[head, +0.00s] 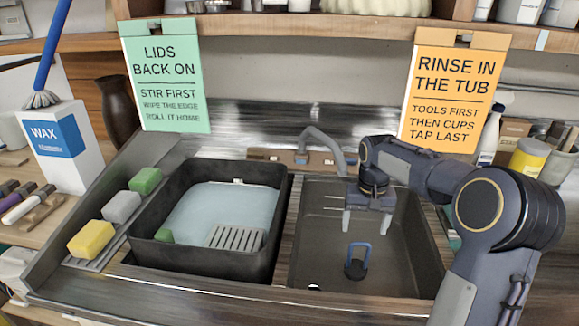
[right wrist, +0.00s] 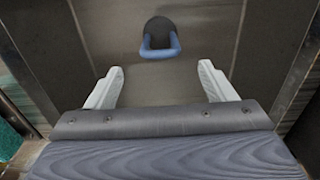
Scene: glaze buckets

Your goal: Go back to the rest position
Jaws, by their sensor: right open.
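My right gripper (head: 361,224) is over the empty right-hand sink basin (head: 325,255). Its two pale fingers point down and are apart, with nothing between them. In the right wrist view the open fingers (right wrist: 160,88) also show with a gap between them. A dark plug with a blue loop handle (head: 357,262) is on the basin floor, below and apart from the fingers. The plug also shows in the right wrist view (right wrist: 160,38), beyond the fingertips. My left gripper is not in view.
A black tub (head: 270,250) holding pale water and a grey slatted piece (head: 236,237) fills the left side. Yellow (head: 91,240), grey and green sponges lie left of it. A faucet (head: 325,148) stands behind. Two signs hang from the shelf, green (head: 165,75) and orange (head: 455,90).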

